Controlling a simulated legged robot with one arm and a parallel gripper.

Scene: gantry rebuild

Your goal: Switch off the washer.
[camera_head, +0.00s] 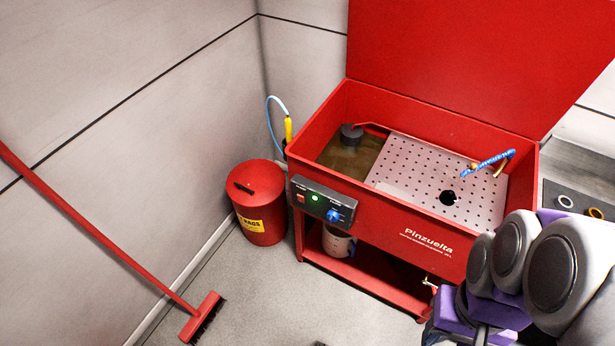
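The washer is a red parts washer (375,222) with "Pinzuelta" on its front and its red lid (470,60) raised. A dark control box (323,203) is on its front left. It carries a red switch (300,198), a lit green lamp (315,198) and a blue knob (334,215). I cannot tell the switch or knob position from their small markings. My arm is folded at the lower right, and what seems to be my gripper (460,322) is low there, apart from the control box. Its fingers cannot be made out.
A red rag bin (261,203) stands left of the washer. A red broom (105,240) leans at the left wall. A container (338,242) sits on the washer's lower shelf. A blue hose nozzle (492,160) is over the perforated tray (415,175). Floor in front is clear.

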